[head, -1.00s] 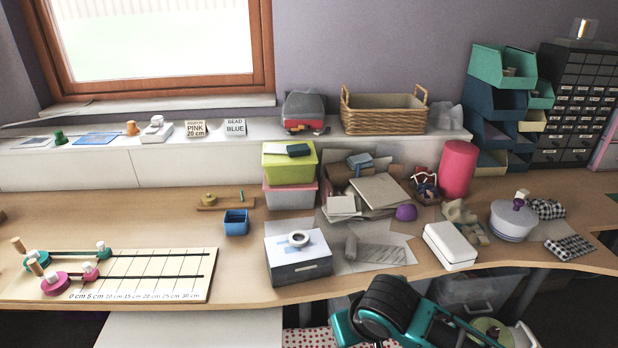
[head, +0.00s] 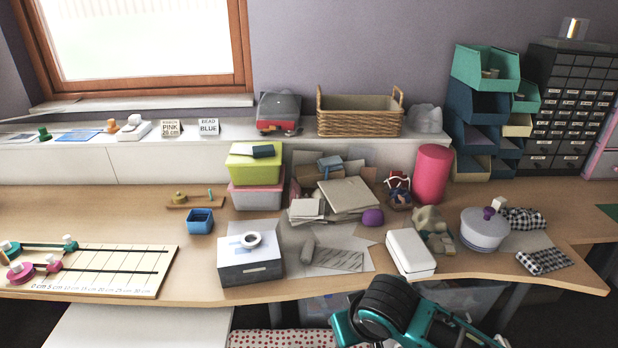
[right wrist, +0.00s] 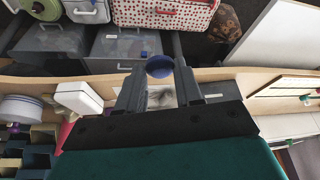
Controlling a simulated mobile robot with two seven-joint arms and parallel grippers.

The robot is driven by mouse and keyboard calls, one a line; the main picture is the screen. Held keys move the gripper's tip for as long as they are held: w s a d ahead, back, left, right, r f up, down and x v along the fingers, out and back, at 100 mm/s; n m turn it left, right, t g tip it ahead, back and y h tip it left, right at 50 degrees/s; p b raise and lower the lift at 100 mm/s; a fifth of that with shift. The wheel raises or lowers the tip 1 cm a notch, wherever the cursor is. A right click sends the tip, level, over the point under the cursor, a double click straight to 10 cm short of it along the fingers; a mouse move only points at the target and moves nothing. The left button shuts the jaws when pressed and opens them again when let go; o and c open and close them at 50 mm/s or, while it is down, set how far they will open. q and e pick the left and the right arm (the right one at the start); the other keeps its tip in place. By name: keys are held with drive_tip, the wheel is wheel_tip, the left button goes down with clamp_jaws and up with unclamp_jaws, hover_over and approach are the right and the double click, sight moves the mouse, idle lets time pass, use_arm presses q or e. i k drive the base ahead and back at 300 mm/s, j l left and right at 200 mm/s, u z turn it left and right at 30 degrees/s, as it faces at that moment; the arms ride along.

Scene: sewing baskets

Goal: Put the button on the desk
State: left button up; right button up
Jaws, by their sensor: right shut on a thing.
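My right gripper (right wrist: 160,80) is shut on a round blue button (right wrist: 160,66), held between its fingertips in the right wrist view. In the head view my right arm comes in at the bottom, in front of the desk's front edge; its fingertips and the button cannot be made out there. The wooden desk (head: 120,215) runs across the head view, with bare wood at its left and centre-left. My left gripper is in neither view.
A measuring board (head: 110,272), a grey box (head: 250,268), a white case (head: 410,252) and a round lidded tin (head: 484,230) stand along the desk front. Storage boxes and a dotted case (right wrist: 165,14) are under the desk.

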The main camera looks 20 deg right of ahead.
sight(586, 218)
drive_tip(key=l, duration=0.55)
drive_tip(key=k+l+u, duration=0.15)
drive_tip(key=l, duration=0.9)
drive_tip(key=k+l+u, duration=0.1)
drive_tip(key=l, duration=0.4)
drive_tip(key=k+l+u, duration=0.1)
drive_tip(key=l, duration=0.45)
drive_tip(key=k+l, duration=0.15)
drive_tip(key=l, duration=0.8)
drive_tip(key=k+l, duration=0.15)
drive_tip(key=l, duration=0.3)
drive_tip(key=l+u, duration=0.1)
drive_tip(key=l, duration=0.4)
drive_tip(key=k+l, duration=0.15)
drive_tip(key=l, duration=0.3)
